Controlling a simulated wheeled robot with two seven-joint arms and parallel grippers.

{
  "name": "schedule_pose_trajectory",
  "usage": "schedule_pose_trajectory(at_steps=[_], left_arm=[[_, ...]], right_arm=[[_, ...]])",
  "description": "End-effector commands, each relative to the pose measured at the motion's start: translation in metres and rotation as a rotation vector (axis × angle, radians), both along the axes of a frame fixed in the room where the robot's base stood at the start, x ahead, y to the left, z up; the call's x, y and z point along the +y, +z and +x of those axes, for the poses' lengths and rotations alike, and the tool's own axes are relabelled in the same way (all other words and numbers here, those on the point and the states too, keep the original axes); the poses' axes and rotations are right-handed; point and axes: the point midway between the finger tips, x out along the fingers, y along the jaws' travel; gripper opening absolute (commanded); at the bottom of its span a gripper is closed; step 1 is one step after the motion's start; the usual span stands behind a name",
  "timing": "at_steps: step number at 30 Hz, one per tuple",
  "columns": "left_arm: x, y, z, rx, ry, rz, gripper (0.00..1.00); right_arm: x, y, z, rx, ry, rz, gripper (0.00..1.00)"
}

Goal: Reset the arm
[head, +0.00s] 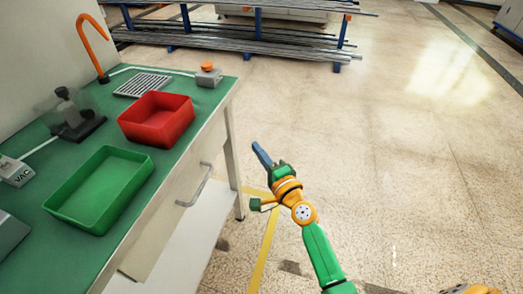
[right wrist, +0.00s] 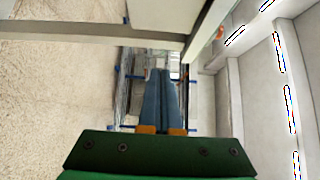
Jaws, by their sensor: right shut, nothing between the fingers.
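My right gripper (head: 262,154) is in the head view, to the right of the green-topped bench, over open floor. Its blue fingers are together and hold nothing. The fingers also show in the right wrist view (right wrist: 161,98), side by side and closed, pointing toward the rack. The right arm comes up from the bottom of the head view in green and orange. My left gripper is in neither view.
A rack of rods (head: 230,48) stands behind. Floor at right is clear.

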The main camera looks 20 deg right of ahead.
Motion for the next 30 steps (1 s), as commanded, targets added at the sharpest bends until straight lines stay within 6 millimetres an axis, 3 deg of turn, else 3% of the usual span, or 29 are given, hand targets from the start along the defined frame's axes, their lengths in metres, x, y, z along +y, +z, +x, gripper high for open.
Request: schedule_pose_trajectory(at_steps=[8,11,14,15,17,18,21,24,30], left_arm=[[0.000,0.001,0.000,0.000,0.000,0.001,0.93],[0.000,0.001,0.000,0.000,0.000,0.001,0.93],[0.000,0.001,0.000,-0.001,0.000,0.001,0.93],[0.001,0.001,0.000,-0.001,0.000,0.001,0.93],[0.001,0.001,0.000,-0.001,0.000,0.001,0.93],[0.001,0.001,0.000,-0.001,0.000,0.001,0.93],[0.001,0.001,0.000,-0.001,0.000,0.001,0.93],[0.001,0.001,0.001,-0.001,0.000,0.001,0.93],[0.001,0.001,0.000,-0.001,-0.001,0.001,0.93]], right_arm=[[-0.002,-0.005,-0.013,0.009,0.002,-0.009,0.00],[0.002,-0.049,-0.022,0.103,0.017,-0.121,0.00],[0.007,-0.139,-0.054,0.291,0.082,-0.369,0.00],[0.007,-0.179,-0.075,0.374,0.129,-0.484,0.00],[0.006,-0.232,-0.112,0.485,0.216,-0.652,0.00],[0.004,-0.263,-0.140,0.552,0.284,-0.759,0.00],[-0.004,-0.324,-0.213,0.685,0.471,-0.990,0.00],[-0.015,-0.363,-0.280,0.775,0.662,-1.169,0.00],[-0.041,-0.401,-0.404,0.873,1.054,-1.424,0.00]])
